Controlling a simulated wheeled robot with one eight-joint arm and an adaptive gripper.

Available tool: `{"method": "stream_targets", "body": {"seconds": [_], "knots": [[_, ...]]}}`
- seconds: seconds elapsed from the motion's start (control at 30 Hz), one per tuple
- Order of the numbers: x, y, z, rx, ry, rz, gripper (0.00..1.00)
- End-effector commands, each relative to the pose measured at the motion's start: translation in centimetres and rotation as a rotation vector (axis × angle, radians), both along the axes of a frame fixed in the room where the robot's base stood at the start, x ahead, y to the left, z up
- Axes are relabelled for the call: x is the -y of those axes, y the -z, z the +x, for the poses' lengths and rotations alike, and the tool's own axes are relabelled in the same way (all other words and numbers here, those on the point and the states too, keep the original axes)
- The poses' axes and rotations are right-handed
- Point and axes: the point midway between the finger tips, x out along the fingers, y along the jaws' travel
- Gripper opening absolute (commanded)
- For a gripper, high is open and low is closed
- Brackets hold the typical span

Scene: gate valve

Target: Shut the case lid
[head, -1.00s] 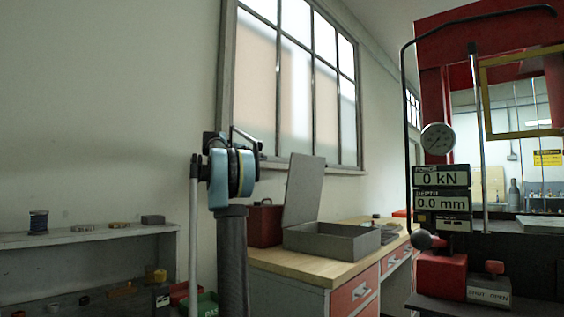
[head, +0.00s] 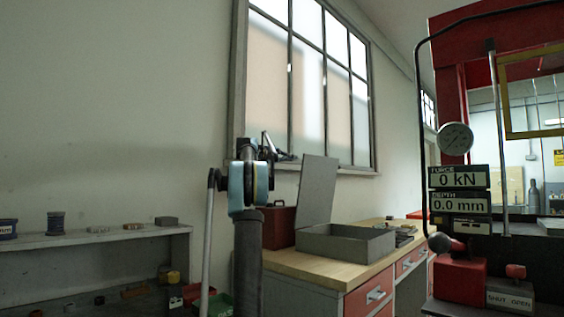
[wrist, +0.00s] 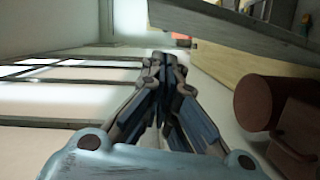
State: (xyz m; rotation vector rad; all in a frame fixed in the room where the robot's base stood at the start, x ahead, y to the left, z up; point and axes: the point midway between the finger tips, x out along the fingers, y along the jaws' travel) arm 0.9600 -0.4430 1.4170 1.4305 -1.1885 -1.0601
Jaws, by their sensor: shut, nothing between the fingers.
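The grey case (head: 372,243) stands on a wooden-topped desk in the head view. Its lid (head: 318,188) is up, roughly vertical and leaning slightly back. My gripper (head: 290,157) shows small and dark behind my blue wrist, left of the lid's upper part and apart from it in the picture; its depth is hard to judge. In the wrist view my gripper (wrist: 160,58) has its fingers together and empty. A grey panel there, probably the lid (wrist: 235,24), crosses the top right, clear of the fingertips. The case's inside is mostly hidden in the head view.
A dark red toolbox (head: 278,228) stands left of the case, close behind the lid. The wooden desk top (head: 345,272) is bare in front. A red press with a gauge (head: 455,139) stands on the right. A shelf (head: 100,236) with small parts runs along the left wall.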

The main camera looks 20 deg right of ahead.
Motion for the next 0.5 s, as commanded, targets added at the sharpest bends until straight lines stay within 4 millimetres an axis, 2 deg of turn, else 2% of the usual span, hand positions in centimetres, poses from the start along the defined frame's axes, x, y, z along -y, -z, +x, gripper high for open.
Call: {"method": "stream_targets", "body": {"seconds": [0.2, 0.5], "knots": [[0.7, 0.4, -2.1, 0.0, 0.001, 0.0, 0.0], [1.1, 0.6, -3.2, 0.0, -0.001, 0.0, 0.0]]}}
